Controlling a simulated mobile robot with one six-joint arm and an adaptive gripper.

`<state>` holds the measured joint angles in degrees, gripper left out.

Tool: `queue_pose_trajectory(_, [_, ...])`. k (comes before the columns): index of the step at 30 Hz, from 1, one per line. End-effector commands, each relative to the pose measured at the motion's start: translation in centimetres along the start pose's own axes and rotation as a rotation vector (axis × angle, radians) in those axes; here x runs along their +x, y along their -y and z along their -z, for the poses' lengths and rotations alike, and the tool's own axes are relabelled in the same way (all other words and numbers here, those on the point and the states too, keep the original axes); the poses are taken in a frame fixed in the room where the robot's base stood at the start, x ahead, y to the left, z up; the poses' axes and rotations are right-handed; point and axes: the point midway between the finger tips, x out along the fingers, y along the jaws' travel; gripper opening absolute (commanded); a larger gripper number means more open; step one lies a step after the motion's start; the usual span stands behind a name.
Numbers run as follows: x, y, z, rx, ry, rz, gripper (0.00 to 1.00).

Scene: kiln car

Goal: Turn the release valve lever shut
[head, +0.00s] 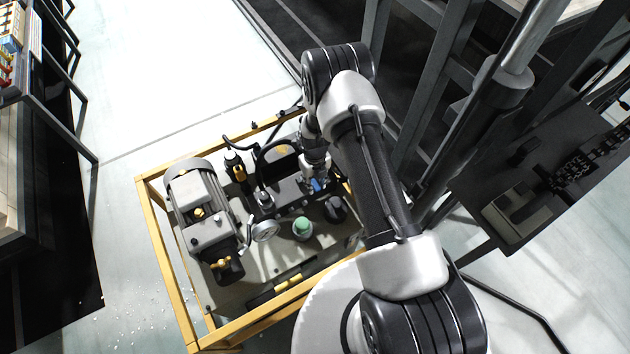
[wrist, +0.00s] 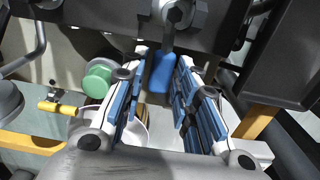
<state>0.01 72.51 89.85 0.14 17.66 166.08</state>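The release valve lever (wrist: 162,72) has a blue grip on a metal stem in the wrist view. It runs down from a bolted pivot (wrist: 176,13) on a dark block. My gripper (wrist: 163,66) has its two blue-padded fingers apart, one on each side of the lever's grip. A narrow gap shows beside the grip, and I see no firm contact. In the head view, my gripper (head: 316,182) reaches down over the hydraulic unit, and the arm partly hides the valve area. A small blue patch shows there, but I cannot tell if it is lever or finger pad.
A green-topped knob (head: 302,228) stands close by and also shows in the wrist view (wrist: 98,78). A grey motor (head: 196,205), a gauge (head: 264,229) and a yellow frame (head: 158,230) surround the valve. Dark steel posts stand to the right.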

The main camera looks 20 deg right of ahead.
Motion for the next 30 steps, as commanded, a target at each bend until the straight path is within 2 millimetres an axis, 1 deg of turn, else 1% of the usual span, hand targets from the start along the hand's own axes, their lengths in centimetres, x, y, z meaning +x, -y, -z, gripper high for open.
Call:
queue_pose_trajectory(1, [0.0, 0.0, 0.0, -0.001, 0.000, 0.000, 0.34])
queue_pose_trajectory(4, [0.0, 0.0, 0.0, -0.003, 0.000, 0.000, 0.41])
queue_pose_trajectory(13, [-0.1, 0.0, 0.0, -0.004, 0.000, 0.001, 0.41])
queue_pose_trajectory(16, [-0.6, 0.0, -0.1, -0.005, 0.001, 0.001, 0.41])
queue_pose_trajectory(20, [-2.6, 0.1, -0.1, -0.005, 0.003, 0.001, 0.41])
queue_pose_trajectory(27, [-7.9, 0.0, -0.1, -0.004, 0.004, 0.002, 0.41])
queue_pose_trajectory(30, [-9.6, 0.0, -0.1, -0.004, 0.002, 0.001, 0.41])
